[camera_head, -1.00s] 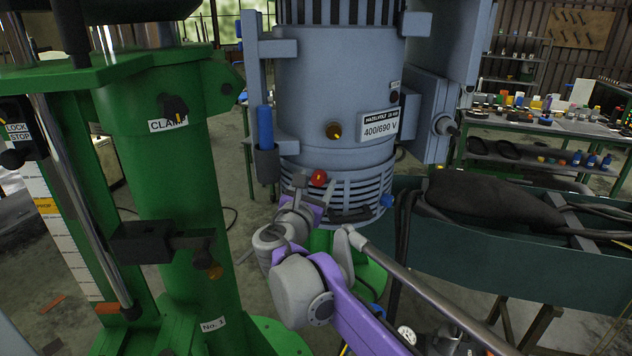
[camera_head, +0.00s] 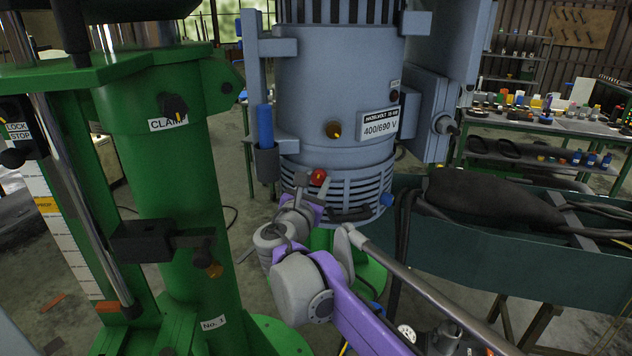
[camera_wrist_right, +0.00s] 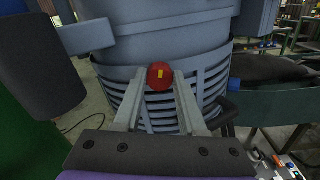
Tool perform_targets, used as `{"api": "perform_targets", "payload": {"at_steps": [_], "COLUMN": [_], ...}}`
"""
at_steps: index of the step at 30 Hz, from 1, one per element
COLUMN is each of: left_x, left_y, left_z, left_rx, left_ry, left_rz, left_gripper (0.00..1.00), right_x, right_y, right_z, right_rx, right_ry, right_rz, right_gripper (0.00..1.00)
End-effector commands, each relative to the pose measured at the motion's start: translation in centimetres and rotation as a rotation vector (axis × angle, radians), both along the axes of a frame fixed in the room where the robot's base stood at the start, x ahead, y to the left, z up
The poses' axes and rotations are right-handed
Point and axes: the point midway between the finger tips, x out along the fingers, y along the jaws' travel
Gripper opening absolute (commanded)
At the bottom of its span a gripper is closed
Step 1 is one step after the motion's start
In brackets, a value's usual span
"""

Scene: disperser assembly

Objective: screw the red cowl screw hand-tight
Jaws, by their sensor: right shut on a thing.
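The red cowl screw (camera_head: 318,176) sits on the front of the slatted cowl at the lower end of the grey-blue motor (camera_head: 350,110). In the right wrist view the screw (camera_wrist_right: 160,76) is a round red head with a small yellow mark. My right gripper (camera_head: 310,181) reaches it from below. Its two fingers (camera_wrist_right: 159,83) close in on either side of the red head and are shut on it. The screw's shank is hidden behind its head. My left gripper does not show.
A blue knob (camera_head: 387,199) is on the cowl's right side, with a dark handle beside it. A blue cylinder in a dark holder (camera_head: 266,160) hangs left of the cowl. The green stand (camera_head: 185,220) is at left; a dark green trough (camera_head: 480,250) is at right.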

Motion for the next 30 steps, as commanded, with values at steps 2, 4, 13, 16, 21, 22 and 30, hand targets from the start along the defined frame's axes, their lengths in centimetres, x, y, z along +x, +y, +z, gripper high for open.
{"api": "perform_targets", "payload": {"at_steps": [2, 4, 13, 16, 21, 22, 30], "left_x": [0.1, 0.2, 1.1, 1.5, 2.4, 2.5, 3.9], "left_y": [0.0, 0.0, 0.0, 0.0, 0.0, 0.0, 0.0], "left_z": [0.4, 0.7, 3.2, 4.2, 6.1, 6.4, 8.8], "left_rx": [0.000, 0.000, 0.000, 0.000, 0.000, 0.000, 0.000], "left_ry": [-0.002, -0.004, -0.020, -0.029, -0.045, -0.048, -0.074], "left_rz": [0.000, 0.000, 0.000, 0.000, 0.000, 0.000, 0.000], "left_gripper": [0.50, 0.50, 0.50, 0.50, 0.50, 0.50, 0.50], "right_x": [0.0, 0.0, 0.0, 0.1, 0.1, 0.1, 0.1], "right_y": [0.0, 0.0, -0.1, -0.1, -0.1, -0.1, -0.2], "right_z": [0.2, 0.2, 0.5, 0.6, 0.7, 0.6, 0.5], "right_rx": [0.020, 0.046, 0.256, 0.347, 0.504, 0.532, 0.779], "right_ry": [-0.006, -0.014, -0.072, -0.097, -0.141, -0.148, -0.216], "right_rz": [0.000, 0.001, 0.001, 0.001, 0.003, 0.003, 0.002], "right_gripper": [0.00, 0.00, 0.00, 0.00, 0.00, 0.00, 0.00]}}
